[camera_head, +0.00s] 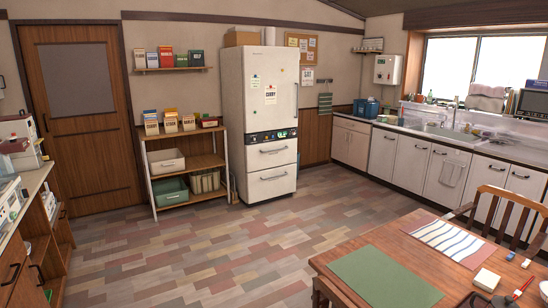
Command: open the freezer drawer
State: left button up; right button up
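The upper drawer (271,155) and the bottom drawer (272,184) each have a dark horizontal handle and both look shut. A dark strip with small lit displays runs above the drawers. The frames do not show which drawer is the freezer drawer. Neither of my grippers is in view, and the fridge is well across the room.
Open patterned floor (200,245) lies before the fridge. A wooden table (450,270) with a green mat and a chair (508,208) take the front right. A wooden shelf unit (187,172) stands left of the fridge. Counters run along the right and left walls.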

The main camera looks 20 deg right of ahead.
aim_at(273, 153)
jog(key=i+u, duration=0.2)
jog(key=i, duration=0.55)
jog(key=i+j, duration=0.1)
jog(key=i, duration=0.8)
jog(key=i+j+z, duration=0.1)
jog(key=i, duration=0.8)
jog(key=i+l+z, duration=0.2)
jog(key=i+z, duration=0.25)
jog(key=i+l+z, duration=0.1)
jog(key=i+z, duration=0.35)
jog(key=i+j+z, duration=0.1)
jog(key=i+z, duration=0.35)
jog(key=i+j+z, duration=0.3)
jog(key=i+z, duration=0.15)
jog(key=i+l+z, duration=0.2)
jog(key=i, duration=0.75)
jog(key=i+l+z, duration=0.15)
jog(key=i, duration=0.75)
